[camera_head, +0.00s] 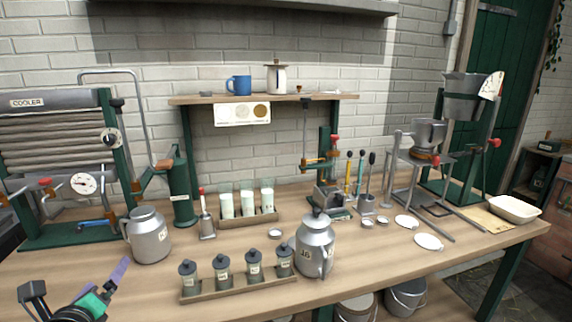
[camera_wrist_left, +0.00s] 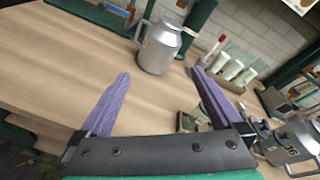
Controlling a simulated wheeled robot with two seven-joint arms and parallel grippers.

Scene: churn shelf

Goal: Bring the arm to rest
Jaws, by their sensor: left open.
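My left gripper (camera_wrist_left: 158,95) is open and empty in the left wrist view, its two purple fingers spread wide above the bare wooden tabletop. In the head view it shows at the lower left (camera_head: 112,278), near the table's front edge. A grey metal churn (camera_head: 148,238) stands upright beyond it; it also shows in the left wrist view (camera_wrist_left: 158,48), past the fingertips and apart from them. My right gripper is not in view.
A wooden rack (camera_head: 240,287) of several lidded jars and a numbered churn (camera_head: 315,248) stand right of the gripper. A cooler (camera_head: 60,150) stands at the back left. A tray (camera_head: 262,219) of white-filled glasses is behind. The tabletop between gripper and grey churn is clear.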

